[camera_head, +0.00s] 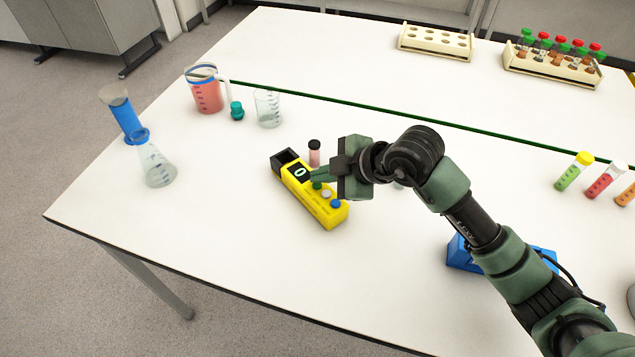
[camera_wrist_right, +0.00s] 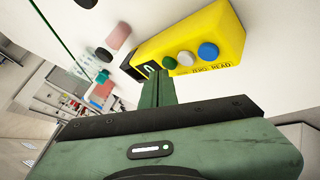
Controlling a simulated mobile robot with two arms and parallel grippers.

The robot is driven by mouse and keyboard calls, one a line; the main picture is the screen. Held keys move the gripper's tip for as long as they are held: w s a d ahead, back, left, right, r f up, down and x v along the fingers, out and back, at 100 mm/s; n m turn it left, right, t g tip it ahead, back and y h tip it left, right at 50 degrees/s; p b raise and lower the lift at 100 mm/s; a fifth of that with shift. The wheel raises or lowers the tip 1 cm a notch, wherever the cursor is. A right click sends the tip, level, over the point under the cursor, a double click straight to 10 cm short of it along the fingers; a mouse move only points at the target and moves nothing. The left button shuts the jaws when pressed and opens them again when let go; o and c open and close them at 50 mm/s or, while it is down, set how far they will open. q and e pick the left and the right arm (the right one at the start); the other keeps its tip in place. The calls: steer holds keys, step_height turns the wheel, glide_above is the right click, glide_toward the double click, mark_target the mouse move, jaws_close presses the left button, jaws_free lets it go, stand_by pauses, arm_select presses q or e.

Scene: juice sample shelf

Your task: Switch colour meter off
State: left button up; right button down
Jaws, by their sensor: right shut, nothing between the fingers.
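The yellow colour meter (camera_head: 325,209) lies on the white table, with a black end at its upper left and a lit display (camera_head: 299,171) that seems to read 0. It has a green, a grey and a blue button; in the right wrist view the meter (camera_wrist_right: 218,33) shows the green button (camera_wrist_right: 169,63), grey button (camera_wrist_right: 186,58) and blue button (camera_wrist_right: 208,51). My right gripper (camera_head: 314,176) is shut and empty, its fingertips over the meter by the green button. In the wrist view the fingertips (camera_wrist_right: 160,80) are close to the green button; I cannot tell whether they touch. My left gripper is not in view.
A red jug (camera_head: 207,92), a beaker (camera_head: 268,108) and a flask (camera_head: 156,165) stand to the left. Tube racks (camera_head: 435,45) are at the back. The table in front of the meter is clear.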

mark_target(321, 186)
steer(key=shift+f, duration=0.3)
steer(key=shift+r, duration=0.1)
stand_by(0.3)
steer(key=shift+r+p, duration=0.45)
steer(key=shift+p, duration=0.1)
step_height(321, 186, up, 6)
steer(key=p, duration=0.5)
stand_by(0.4)
